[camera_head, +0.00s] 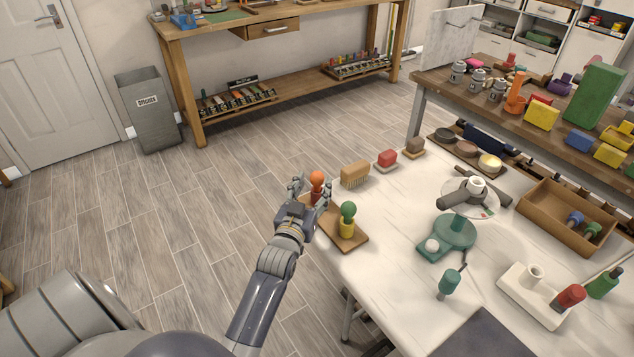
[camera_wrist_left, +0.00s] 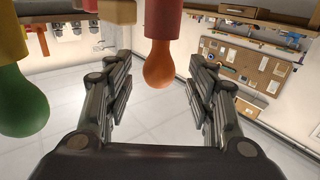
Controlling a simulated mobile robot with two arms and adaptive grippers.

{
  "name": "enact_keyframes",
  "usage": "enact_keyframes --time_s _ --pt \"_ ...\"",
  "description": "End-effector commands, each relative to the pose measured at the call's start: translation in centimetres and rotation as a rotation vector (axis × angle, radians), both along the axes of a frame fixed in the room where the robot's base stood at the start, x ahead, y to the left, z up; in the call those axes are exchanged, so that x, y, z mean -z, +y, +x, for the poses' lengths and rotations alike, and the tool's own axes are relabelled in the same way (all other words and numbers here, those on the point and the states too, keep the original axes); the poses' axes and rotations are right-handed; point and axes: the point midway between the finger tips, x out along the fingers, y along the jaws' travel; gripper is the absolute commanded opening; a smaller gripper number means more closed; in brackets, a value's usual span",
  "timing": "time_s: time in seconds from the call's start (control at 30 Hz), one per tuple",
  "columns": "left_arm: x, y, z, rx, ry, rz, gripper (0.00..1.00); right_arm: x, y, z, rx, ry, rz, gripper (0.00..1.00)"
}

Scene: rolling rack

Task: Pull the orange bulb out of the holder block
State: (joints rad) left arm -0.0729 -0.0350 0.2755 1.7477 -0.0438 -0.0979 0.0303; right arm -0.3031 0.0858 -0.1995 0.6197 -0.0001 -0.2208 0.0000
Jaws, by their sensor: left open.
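The orange bulb (camera_head: 317,178) stands upright in a red socket at the far end of the wooden holder block (camera_head: 352,243). A green bulb (camera_head: 348,210) stands in a yellow socket on the same block. My left gripper (camera_head: 308,188) is open at the orange bulb. In the left wrist view, which is upside down, the orange bulb (camera_wrist_left: 158,68) hangs from its red socket (camera_wrist_left: 160,18) between the two spread fingers, with a gap on either side. The green bulb (camera_wrist_left: 22,102) is at the left, outside the fingers. My right gripper is not in view.
To the right stand a teal round stand (camera_head: 456,232) and a small teal-handled tool (camera_head: 450,284). The block is near the white table's left edge; open floor lies beyond.

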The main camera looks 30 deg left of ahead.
Motion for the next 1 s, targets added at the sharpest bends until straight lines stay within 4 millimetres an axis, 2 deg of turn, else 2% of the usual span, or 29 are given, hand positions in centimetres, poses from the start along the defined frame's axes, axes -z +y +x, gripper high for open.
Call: enact_keyframes --time_s 0.03,0.17,0.3,0.5,0.53,0.73,1.0 --pt "-0.1 0.2 0.8 0.000 -0.001 0.000 0.51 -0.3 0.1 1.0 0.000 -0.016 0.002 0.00" --pt "0.1 0.6 2.3 0.000 -0.002 0.002 0.51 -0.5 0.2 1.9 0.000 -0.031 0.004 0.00" --pt "0.1 0.8 3.1 0.000 -0.001 0.001 0.51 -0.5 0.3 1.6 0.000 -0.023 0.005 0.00" --pt "0.2 0.8 3.1 0.000 -0.001 0.001 0.51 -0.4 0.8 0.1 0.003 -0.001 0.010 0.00" --pt "0.2 0.8 3.1 0.000 -0.001 0.000 0.49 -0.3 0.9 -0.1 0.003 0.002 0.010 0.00" --pt "0.2 0.8 3.1 0.000 -0.001 0.000 0.03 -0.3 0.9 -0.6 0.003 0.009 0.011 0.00" --pt "0.1 0.8 3.1 0.000 -0.001 0.000 0.03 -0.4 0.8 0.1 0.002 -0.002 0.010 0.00"
